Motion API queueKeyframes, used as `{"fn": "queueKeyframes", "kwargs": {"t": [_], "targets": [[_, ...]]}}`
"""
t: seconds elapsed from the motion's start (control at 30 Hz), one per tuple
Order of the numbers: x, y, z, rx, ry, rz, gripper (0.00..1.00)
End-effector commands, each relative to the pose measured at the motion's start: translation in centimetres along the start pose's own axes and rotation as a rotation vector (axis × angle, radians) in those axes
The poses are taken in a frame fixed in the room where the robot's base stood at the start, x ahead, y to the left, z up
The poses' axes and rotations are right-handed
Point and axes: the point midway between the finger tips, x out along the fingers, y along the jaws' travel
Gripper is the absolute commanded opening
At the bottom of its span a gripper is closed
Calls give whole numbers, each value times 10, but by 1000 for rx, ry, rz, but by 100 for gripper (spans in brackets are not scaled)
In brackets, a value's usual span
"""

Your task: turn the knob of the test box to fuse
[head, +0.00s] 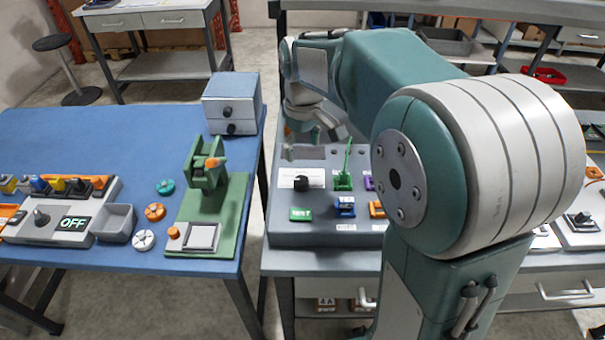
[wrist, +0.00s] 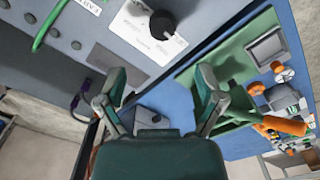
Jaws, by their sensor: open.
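The test box (head: 285,238) is a grey panel box on the grey bench, partly hidden behind my arm. In the wrist view the knob (wrist: 162,25) and the card (wrist: 143,38) show near the top, beyond the fingertips. The setting it points to is too small to read. My gripper (head: 316,138) hangs over the back left part of the box, apart from the knob. In the wrist view its two fingers (wrist: 161,85) are spread with nothing between them.
A green lever (head: 343,170) stands upright to the right of the knob, with coloured switches in front. Left across a gap, the blue table (head: 80,140) holds a green fixture (head: 208,185), a grey-blue box (head: 232,103), loose round knobs and a unit showing OFF (head: 73,223).

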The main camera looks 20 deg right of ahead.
Motion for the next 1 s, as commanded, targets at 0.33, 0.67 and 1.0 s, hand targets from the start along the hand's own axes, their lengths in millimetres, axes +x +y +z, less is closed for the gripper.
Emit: {"fn": "queueKeyframes", "kwargs": {"t": [0.33, 0.67, 1.0], "targets": [[64, -5, -2, 2, -8, 2, 87], [95, -3, -1, 3, -3, 2, 87], [96, -4, -2, 3, -4, 4, 42]]}}
